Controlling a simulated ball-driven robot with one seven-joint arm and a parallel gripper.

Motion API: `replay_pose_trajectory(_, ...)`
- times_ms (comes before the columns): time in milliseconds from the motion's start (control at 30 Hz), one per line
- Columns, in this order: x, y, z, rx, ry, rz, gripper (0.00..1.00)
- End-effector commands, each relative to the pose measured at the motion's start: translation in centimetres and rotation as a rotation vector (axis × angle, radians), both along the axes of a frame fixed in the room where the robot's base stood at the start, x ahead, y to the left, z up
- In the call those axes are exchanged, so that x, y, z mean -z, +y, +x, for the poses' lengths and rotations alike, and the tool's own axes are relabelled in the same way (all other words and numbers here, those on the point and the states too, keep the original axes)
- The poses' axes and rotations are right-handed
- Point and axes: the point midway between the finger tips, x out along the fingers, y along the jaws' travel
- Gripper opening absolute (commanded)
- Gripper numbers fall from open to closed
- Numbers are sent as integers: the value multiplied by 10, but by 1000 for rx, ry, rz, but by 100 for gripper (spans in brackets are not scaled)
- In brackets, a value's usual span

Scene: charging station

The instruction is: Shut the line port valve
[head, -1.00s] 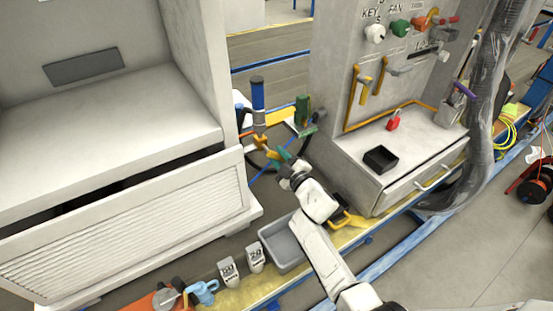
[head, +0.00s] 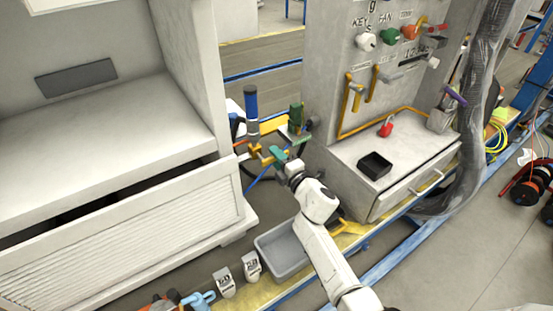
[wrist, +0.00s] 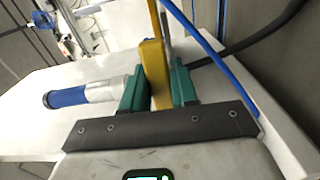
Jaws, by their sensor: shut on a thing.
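The yellow valve lever (head: 264,154) sits below an upright dark-blue and grey cylinder (head: 251,108), in the gap between the large white cabinet and the grey panel station. My gripper (head: 280,156), with green fingers, reaches in from the lower right and is shut on the lever. In the wrist view the yellow lever (wrist: 153,68) stands between the two green fingers of my gripper (wrist: 158,88), and the blue and silver cylinder (wrist: 85,93) lies to the left. The label of the port and the valve body are too small or hidden to tell.
A green-handled fitting (head: 296,118) is just right of the cylinder. A blue hose (wrist: 205,45) runs close beside the fingers. The white cabinet (head: 190,110) bounds the left, the panel station (head: 325,100) the right. A grey bin (head: 285,258) is below my arm.

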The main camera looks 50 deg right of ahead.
Motion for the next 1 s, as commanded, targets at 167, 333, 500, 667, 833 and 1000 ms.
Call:
replay_pose_trajectory(167,1,1,-1,-1,11,-27,0)
replay_pose_trajectory(333,0,1,0,-1,13,-36,0)
replay_pose_trajectory(500,0,1,0,-1,14,-37,0)
replay_pose_trajectory(667,0,1,0,-1,14,-37,35)
replay_pose_trajectory(833,0,1,0,-1,12,-34,49)
replay_pose_trajectory(1000,-1,0,0,-1,11,-33,49)
